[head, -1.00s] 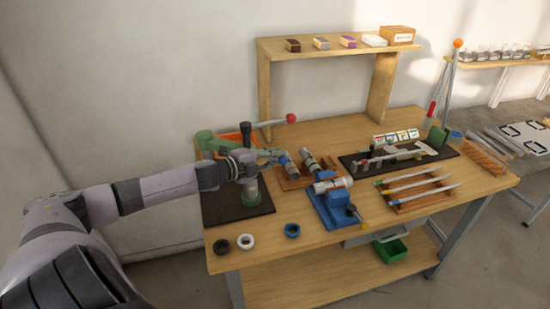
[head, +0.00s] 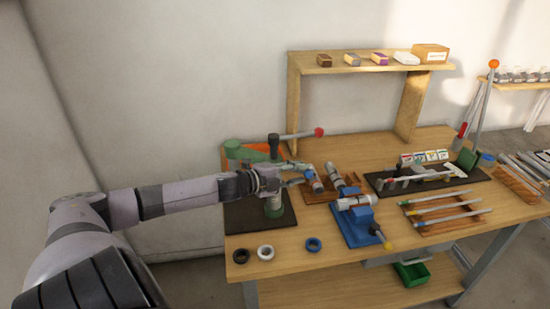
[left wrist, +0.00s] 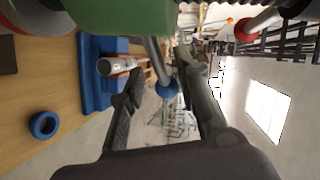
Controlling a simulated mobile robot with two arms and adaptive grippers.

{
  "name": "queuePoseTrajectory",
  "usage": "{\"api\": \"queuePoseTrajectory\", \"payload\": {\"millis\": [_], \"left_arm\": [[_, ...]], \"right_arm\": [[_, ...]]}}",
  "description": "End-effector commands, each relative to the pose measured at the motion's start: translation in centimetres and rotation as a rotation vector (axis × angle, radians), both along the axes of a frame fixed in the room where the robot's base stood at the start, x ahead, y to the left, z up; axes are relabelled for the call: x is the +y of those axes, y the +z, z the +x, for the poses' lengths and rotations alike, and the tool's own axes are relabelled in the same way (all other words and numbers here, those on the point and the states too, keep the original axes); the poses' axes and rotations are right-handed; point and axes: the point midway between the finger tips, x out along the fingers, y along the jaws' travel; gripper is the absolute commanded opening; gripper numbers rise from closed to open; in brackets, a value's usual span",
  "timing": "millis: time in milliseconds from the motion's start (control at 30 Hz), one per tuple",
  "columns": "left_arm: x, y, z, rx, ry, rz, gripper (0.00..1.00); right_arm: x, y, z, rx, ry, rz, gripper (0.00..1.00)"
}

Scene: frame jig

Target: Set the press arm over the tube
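The press stands on a black mat (head: 240,218) at the left of the bench. It has a green body (head: 233,150), a dark post (head: 273,146) and a grey lever with a red knob (head: 319,132). My left gripper (head: 297,176) is beside the post; its arm hides part of the press. In the left wrist view its dark fingers (left wrist: 160,80) are apart, with a grey rod ending in a blue ball (left wrist: 166,89) seen between them; I cannot tell if they touch. A grey and blue tube (head: 333,175) lies by the wooden rack. My right gripper is out of view.
A blue fixture (head: 350,232) with a white cylinder (head: 354,202) stands right of the mat. A shelf (head: 345,67) stands behind. A rod rack (head: 440,223) is at the right.

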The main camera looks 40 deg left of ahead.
Motion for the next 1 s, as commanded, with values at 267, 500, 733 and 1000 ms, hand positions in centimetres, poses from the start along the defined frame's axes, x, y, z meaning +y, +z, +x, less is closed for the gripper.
{"api": "queuePoseTrajectory", "payload": {"millis": [267, 500, 733, 1000], "left_arm": [[0.6, 0.4, -2.7, 0.005, -0.001, 0.0, 0.3], [1.0, 0.9, -4.9, 0.005, -0.001, -0.001, 0.3], [1.6, 1.4, -7.0, 0.005, -0.001, 0.0, 0.3], [2.1, 2.0, -9.4, 0.004, -0.001, -0.001, 0.3]], "right_arm": [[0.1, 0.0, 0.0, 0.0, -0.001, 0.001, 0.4], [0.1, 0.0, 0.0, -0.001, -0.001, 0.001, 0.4], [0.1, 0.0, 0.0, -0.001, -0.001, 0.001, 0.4], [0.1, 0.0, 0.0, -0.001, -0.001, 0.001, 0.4]]}}
